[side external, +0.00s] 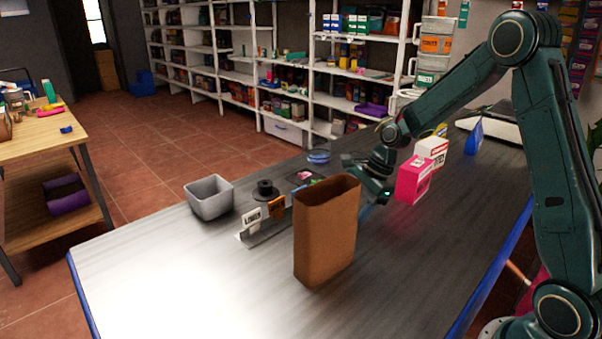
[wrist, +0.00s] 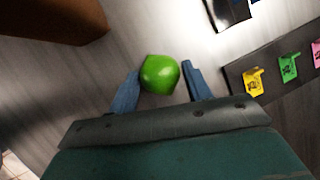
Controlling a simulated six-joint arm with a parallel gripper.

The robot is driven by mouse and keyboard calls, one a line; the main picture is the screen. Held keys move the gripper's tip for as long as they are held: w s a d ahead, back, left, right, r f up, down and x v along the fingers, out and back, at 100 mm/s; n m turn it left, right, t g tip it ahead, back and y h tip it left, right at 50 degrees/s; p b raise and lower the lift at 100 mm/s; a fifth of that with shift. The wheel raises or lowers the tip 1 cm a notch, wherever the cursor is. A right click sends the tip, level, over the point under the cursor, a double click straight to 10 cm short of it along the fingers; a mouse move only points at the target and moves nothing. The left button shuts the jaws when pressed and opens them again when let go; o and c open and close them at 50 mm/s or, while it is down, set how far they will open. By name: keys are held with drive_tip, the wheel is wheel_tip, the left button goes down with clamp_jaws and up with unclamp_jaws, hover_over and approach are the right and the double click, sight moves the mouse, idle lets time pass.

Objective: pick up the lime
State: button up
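A bright green lime (wrist: 160,74) lies on the grey table in the wrist view, between and slightly beyond the tips of my gripper's two blue fingers. My gripper (wrist: 161,80) is open, with a visible gap between the lime and the right finger; the left finger is very near the lime's side, and I cannot tell whether it touches. In the side external view my gripper (side external: 372,192) is low over the table, partly hidden behind the brown paper bag. The lime is hidden in that view.
A tall brown bag (side external: 325,232) stands close to my gripper; it also shows in the wrist view (wrist: 55,20). A pink box (side external: 412,180) stands to the right. A dark strip (wrist: 275,72) with coloured clips lies at right. A grey bin (side external: 210,198) stands at left. The front table is clear.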

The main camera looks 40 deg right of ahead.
drive_tip(key=c, duration=0.6)
drive_tip(key=shift+o, duration=0.2)
drive_tip(key=shift+r, duration=0.1)
wheel_tip(320, 180, up, 20)
idle(0.8)
